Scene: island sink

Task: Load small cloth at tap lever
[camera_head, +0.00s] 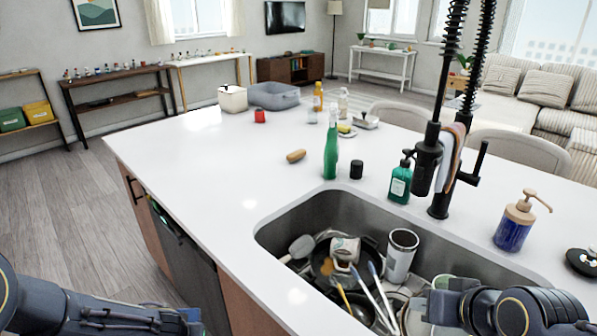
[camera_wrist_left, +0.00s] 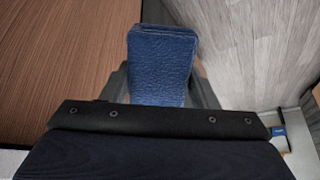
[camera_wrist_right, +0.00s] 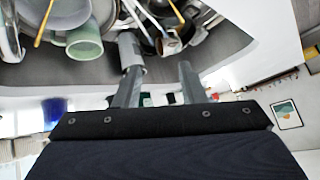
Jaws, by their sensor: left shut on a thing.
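A folded dark blue cloth (camera_wrist_left: 160,65) is between the fingers of my left gripper (camera_wrist_left: 160,95), which is shut on it. In the head view my left gripper (camera_head: 185,318) is low at the front, beside the island's cabinet side and below the counter top. The black tap (camera_head: 428,160) stands behind the sink, with its lever (camera_head: 478,160) angled up on the right. A pale and orange-brown cloth (camera_head: 450,152) hangs on the tap, left of the lever. My right gripper (camera_wrist_right: 158,82) is open and empty over the sink's right part.
The sink (camera_head: 290,215) holds a pan, a tumbler (camera_head: 401,256), utensils and other dishes. A green bottle (camera_head: 331,150), green soap bottle (camera_head: 399,183) and blue dispenser (camera_head: 513,222) stand around it. The left part of the white counter (camera_head: 200,160) is clear.

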